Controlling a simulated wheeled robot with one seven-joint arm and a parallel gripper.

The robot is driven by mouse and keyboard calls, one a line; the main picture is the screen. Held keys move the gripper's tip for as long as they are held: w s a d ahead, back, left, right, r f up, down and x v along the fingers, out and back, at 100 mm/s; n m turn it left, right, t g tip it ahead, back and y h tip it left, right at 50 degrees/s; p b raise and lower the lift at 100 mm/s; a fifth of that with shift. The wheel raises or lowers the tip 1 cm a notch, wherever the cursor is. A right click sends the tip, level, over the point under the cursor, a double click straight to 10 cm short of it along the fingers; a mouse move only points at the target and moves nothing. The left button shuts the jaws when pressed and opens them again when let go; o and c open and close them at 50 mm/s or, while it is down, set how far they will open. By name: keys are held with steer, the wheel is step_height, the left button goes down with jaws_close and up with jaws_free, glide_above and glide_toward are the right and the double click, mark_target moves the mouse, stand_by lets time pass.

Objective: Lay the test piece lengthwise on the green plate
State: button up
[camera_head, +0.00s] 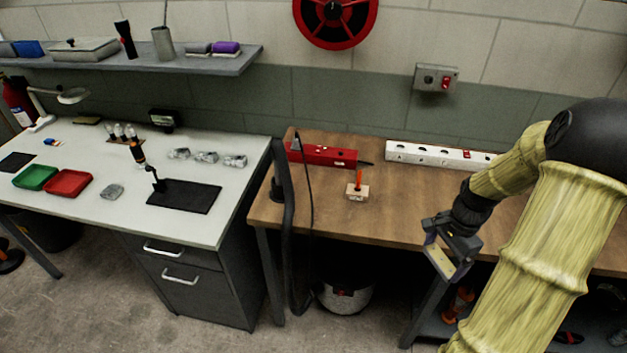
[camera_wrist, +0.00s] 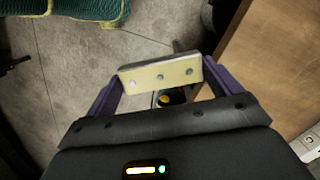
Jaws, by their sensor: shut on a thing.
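The test piece (camera_wrist: 172,72) is a pale yellow block with a row of holes along its face. My gripper (camera_wrist: 163,88) is shut on it, with one purple finger at each end. In the head view, my gripper (camera_head: 449,250) holds the test piece (camera_head: 439,262) tilted, in front of the wooden bench's front edge. The only green plate-like thing I see is a shallow green dish (camera_head: 35,178) on the white table at far left, far from my gripper. Its inside looks empty.
The white table (camera_head: 120,215) also bears a red dish (camera_head: 67,183), a grey lump (camera_head: 112,191) and a black mat (camera_head: 184,197). The wooden bench (camera_head: 395,205) has a red power strip (camera_head: 330,156), a white one (camera_head: 430,155) and a small block (camera_head: 357,193). A dark post and cable stand between the tables.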

steer(key=w+a+f+n, duration=0.3)
steer(key=a+f+n, duration=0.2)
steer(key=a+n, duration=0.2)
steer(key=w+a+f+n+h+p, duration=0.1)
steer(key=w+a+f+n, duration=0.3)
steer(key=a+n, duration=0.3)
steer(key=a+f, duration=0.1)
steer(key=a, duration=0.2)
steer(key=shift+w+a+f+g, duration=0.2)
steer(key=shift+a+g, duration=0.1)
steer(key=shift+g, duration=0.1)
steer(key=shift+a, duration=0.1)
